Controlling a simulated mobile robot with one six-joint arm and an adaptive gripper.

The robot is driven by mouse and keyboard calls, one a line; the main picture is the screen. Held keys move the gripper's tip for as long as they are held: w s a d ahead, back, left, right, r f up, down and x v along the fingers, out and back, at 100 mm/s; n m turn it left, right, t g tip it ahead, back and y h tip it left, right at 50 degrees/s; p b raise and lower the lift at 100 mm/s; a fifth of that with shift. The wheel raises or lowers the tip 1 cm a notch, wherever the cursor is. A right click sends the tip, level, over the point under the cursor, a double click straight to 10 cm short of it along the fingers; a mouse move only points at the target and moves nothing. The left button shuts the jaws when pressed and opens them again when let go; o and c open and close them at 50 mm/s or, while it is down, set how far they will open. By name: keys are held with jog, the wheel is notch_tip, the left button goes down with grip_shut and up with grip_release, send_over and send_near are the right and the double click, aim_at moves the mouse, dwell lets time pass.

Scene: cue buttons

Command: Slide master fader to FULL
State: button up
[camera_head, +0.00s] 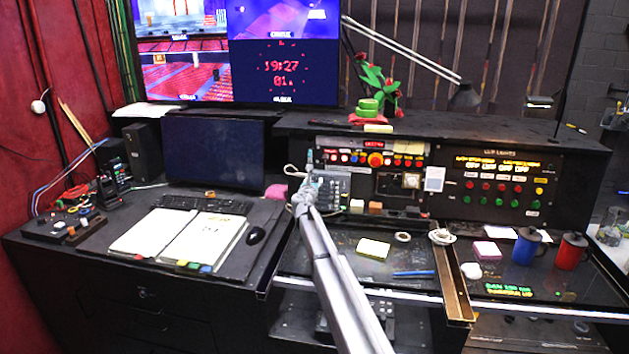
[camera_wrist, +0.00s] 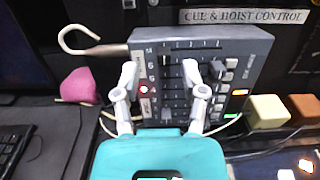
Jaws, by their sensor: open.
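The fader box (camera_wrist: 203,55) is a grey control unit with rows of slots, small caps and numbers, tilted a little in the wrist view. It also shows in the head view (camera_head: 333,185), partly behind my gripper. Which cap is the master fader I cannot tell; a dark cap (camera_wrist: 166,114) sits low between my fingers. My gripper (camera_wrist: 160,76) is open, its two pale fingers apart over the box face, with nothing visibly clamped between them. In the head view my gripper (camera_head: 304,184) is at the left side of the box. Whether the fingers touch the box is unclear.
A bent hook-like rod (camera_wrist: 80,43) projects at the box's upper left. A pink lump (camera_wrist: 78,85) lies left of it. Cream (camera_wrist: 268,111) and orange (camera_wrist: 304,107) blocks stand to the right. A monitor (camera_head: 213,152) and open book (camera_head: 182,236) are left on the desk.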

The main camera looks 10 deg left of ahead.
jog(key=s, duration=0.9)
jog(key=shift+s+a, duration=0.25)
jog(key=shift+s, duration=0.05)
jog(key=s+d+f+m+g+h, duration=0.25)
jog(key=s+d+m, duration=0.3)
jog(key=d, duration=0.45)
jog(key=s+d+f+m+g+h+p, duration=0.1)
jog(key=s+d+f+m+g, duration=0.2)
jog(key=s+d+m, duration=0.35)
jog(key=s+d+f+m+g+h, duration=0.2)
jog(key=s+d+f+m+g, duration=0.15)
jog(key=d+m, duration=0.6)
jog(key=s+d+f+m+g+y, duration=0.2)
jog(key=s+d+m+g, duration=0.1)
jog(key=s, duration=0.7)
jog(key=s+d+f+m+g+y+p, duration=0.1)
jog(key=s+d+f+m+g+y, duration=0.1)
jog(key=s+m, duration=0.4)
jog(key=s+d+f+m+g+y+p, duration=0.1)
jog(key=s+d+m+g, duration=0.3)
jog(key=s, duration=0.9)
jog(key=shift+s+d+f+m+y, duration=0.35)
jog(key=shift+d+f+m+y, duration=0.25)
jog(key=shift+f, duration=0.2)
